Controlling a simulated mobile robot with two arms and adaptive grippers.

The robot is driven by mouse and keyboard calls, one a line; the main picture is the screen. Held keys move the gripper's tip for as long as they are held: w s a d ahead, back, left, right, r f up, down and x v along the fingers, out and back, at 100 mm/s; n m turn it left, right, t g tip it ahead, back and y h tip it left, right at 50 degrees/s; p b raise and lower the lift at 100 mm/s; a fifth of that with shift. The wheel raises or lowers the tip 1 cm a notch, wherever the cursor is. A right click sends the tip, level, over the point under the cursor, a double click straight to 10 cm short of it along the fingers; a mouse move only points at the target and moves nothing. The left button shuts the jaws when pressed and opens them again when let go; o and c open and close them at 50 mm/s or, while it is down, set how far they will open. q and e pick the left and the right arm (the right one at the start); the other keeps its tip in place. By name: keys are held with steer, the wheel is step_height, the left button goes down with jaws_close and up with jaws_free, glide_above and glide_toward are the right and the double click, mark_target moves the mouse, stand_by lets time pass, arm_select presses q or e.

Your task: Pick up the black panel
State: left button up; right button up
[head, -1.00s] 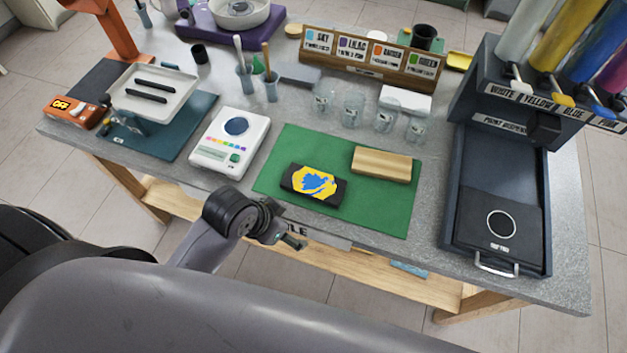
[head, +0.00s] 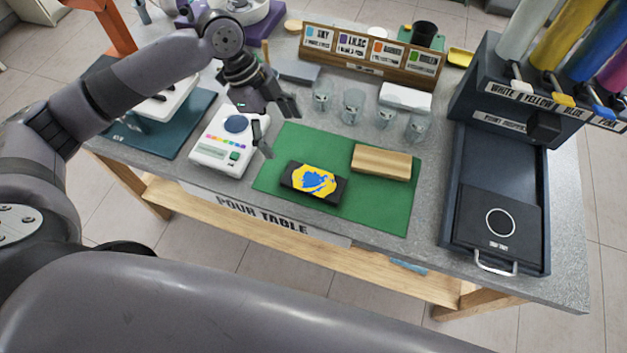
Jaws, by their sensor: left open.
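The black panel (head: 338,192) lies flat on the left part of the green mat (head: 395,217), with a yellow and blue painted patch on its top. My left gripper (head: 280,130) is open and empty, with its fingers spread. It hangs above the table near the mat's upper left corner, up and to the left of the panel and apart from it. The panel is in full view. My right gripper is not in view.
A wooden block (head: 382,162) lies on the mat, right of the panel. A white device (head: 215,157) stands left of the mat, partly behind my gripper. Several clear cups (head: 353,107) stand behind the mat. A dark paint dispenser (head: 495,180) stands at the right.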

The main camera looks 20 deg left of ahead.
arm_select(q)
steer(key=p, duration=0.3)
glide_above(314, 180)
steer(key=a, duration=0.3)
step_height(314, 180, down, 11)
steer(key=shift+r, duration=0.2)
steer(key=shift+d+f+p, duration=0.2)
steer(key=shift+p, duration=0.15)
steer(key=p+x, duration=0.1)
steer(key=x, duration=0.2)
steer(key=shift+d+f+p, duration=0.2)
steer(key=shift+d+p, duration=0.1)
steer(key=shift+d+f, duration=0.15)
steer(key=shift+f, duration=0.35)
steer(key=c, duration=1.3)
